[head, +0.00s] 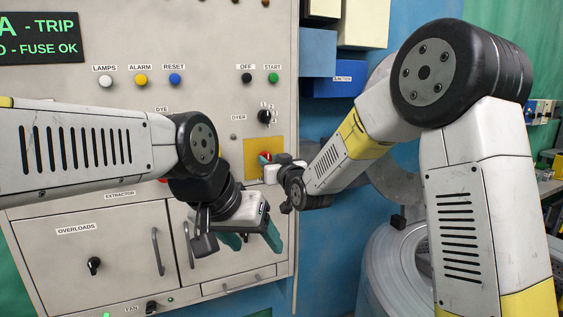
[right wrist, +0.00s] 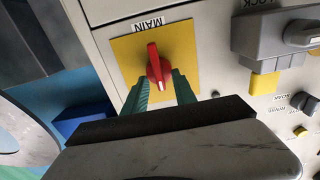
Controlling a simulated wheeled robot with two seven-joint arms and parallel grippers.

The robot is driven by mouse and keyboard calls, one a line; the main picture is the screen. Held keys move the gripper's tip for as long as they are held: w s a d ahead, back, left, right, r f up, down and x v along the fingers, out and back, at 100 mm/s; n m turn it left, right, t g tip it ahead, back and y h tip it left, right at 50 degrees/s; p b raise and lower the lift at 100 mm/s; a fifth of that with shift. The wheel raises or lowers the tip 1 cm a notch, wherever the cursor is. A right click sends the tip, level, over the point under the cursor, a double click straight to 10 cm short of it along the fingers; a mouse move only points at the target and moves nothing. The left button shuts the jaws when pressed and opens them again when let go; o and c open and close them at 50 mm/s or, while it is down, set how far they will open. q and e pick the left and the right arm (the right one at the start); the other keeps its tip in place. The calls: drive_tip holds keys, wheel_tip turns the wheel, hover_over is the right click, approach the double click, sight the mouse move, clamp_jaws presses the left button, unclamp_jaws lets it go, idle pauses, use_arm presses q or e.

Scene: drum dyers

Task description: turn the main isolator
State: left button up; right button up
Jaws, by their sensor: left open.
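The main isolator is a red handle (right wrist: 155,68) on a yellow plate (right wrist: 127,57) under an upside-down MAIN label in the right wrist view. The handle stands roughly upright there, slightly tilted. My right gripper (right wrist: 161,76) has its two teal fingers on either side of the handle, with narrow gaps showing; contact is hard to tell. In the head view, the yellow plate (head: 251,150) and the red handle (head: 265,156) are partly covered by my right gripper (head: 274,160). My left gripper (head: 254,241) is open and empty, lower down in front of the cabinet.
The grey cabinet panel has lamp buttons (head: 141,80), a DYER selector (head: 264,117) and an OVERLOADS door (head: 85,262) with handles. A blue junction box (head: 334,84) is to the right of the panel. A grey drum (head: 392,262) stands at lower right.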

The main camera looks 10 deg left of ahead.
drive_tip(key=shift+w, duration=0.1)
clamp_jaws()
drive_tip(key=shift+m, duration=0.3)
drive_tip(key=m, duration=0.3)
drive_tip(key=shift+w+d+m, duration=0.1)
drive_tip(key=shift+m, duration=0.2)
drive_tip(key=m, duration=0.4)
drive_tip(key=shift+d+f+m, duration=0.1)
drive_tip(key=shift+m, duration=0.2)
drive_tip(key=m, duration=0.9)
drive_tip(key=shift+w+f, duration=0.1)
drive_tip(key=shift+f, duration=0.15)
